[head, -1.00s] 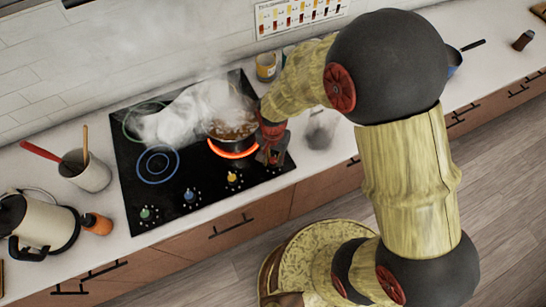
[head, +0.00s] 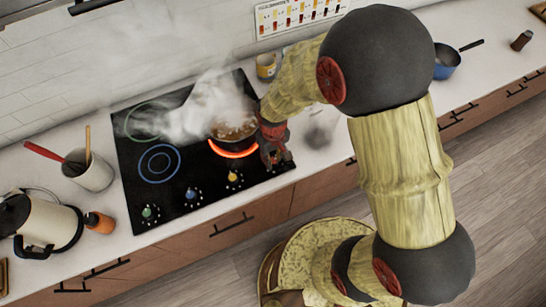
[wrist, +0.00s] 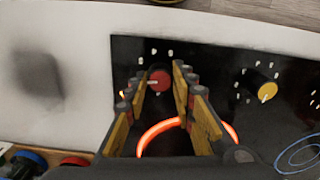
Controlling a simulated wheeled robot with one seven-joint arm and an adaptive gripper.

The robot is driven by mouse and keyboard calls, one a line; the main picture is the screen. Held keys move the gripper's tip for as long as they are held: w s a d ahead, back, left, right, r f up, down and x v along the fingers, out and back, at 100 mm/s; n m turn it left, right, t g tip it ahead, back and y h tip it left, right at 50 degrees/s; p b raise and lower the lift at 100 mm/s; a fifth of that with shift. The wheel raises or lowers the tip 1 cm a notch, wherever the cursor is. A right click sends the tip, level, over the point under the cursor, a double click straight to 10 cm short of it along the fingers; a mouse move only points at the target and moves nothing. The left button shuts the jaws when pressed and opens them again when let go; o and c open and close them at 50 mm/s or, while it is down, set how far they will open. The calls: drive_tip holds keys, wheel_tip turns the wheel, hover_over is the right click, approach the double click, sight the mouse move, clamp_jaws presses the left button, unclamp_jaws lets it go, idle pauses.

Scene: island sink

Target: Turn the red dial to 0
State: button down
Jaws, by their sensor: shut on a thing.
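The red dial (wrist: 160,82) sits on the black cooktop (wrist: 222,52) with small white marks around it. In the wrist view it lies between the two fingertips of my gripper (wrist: 158,76), which is shut on it. A pale pointer line shows on the dial's left side; I cannot read its setting. In the head view my gripper (head: 274,156) is low at the cooktop's right front corner and hides the dial. The burner ring (head: 233,150) beside it glows orange-red, and a steaming pot of food (head: 234,130) stands on it.
Yellow (head: 233,176), blue (head: 191,194) and green (head: 148,212) dials line the cooktop's front. A utensil cup (head: 92,172), kettle (head: 50,222) and orange bottle (head: 99,222) stand left. A blue pan (head: 446,62) stands right. White smoke (head: 205,108) covers the cooktop's back.

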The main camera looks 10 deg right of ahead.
sight(273, 160)
drive_tip(key=n, duration=0.4)
drive_tip(key=shift+n, duration=0.3)
drive_tip(key=n, duration=0.3)
drive_tip(key=shift+n+p, duration=0.35)
drive_tip(key=shift+n, duration=0.05)
drive_tip(key=n, duration=0.4)
drive_tip(key=shift+n, duration=2.1)
drive_tip(key=c, duration=1.5)
unclamp_jaws()
wheel_tip(273, 160, up, 12)
